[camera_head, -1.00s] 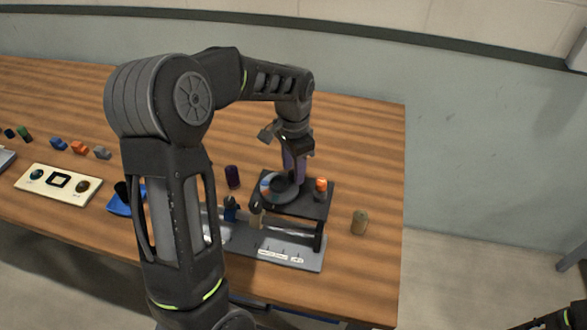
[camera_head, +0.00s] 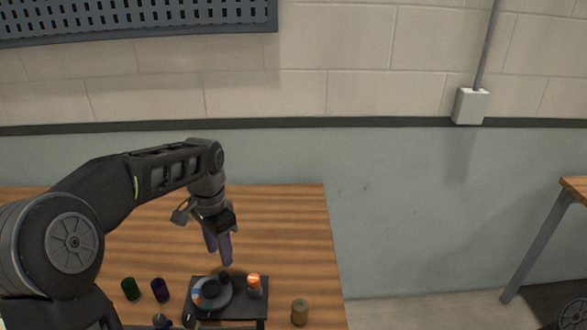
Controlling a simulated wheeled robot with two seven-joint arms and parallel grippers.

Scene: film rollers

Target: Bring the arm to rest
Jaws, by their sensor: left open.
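My left arm comes in from the left, bent over the wooden table (camera_head: 290,225). My left gripper (camera_head: 218,250) points down, open and empty, above the back edge of a dark raised platform (camera_head: 236,309). The platform carries a round grey disc (camera_head: 211,293) with coloured parts and an orange-topped piece (camera_head: 254,285). The fingers look apart from the platform. My right gripper is not in view.
A green cylinder (camera_head: 130,289) and a purple cylinder (camera_head: 160,290) stand left of the platform. A tan cylinder (camera_head: 299,312) stands at its right. The table's back right is clear. Another table (camera_head: 540,235) stands far right.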

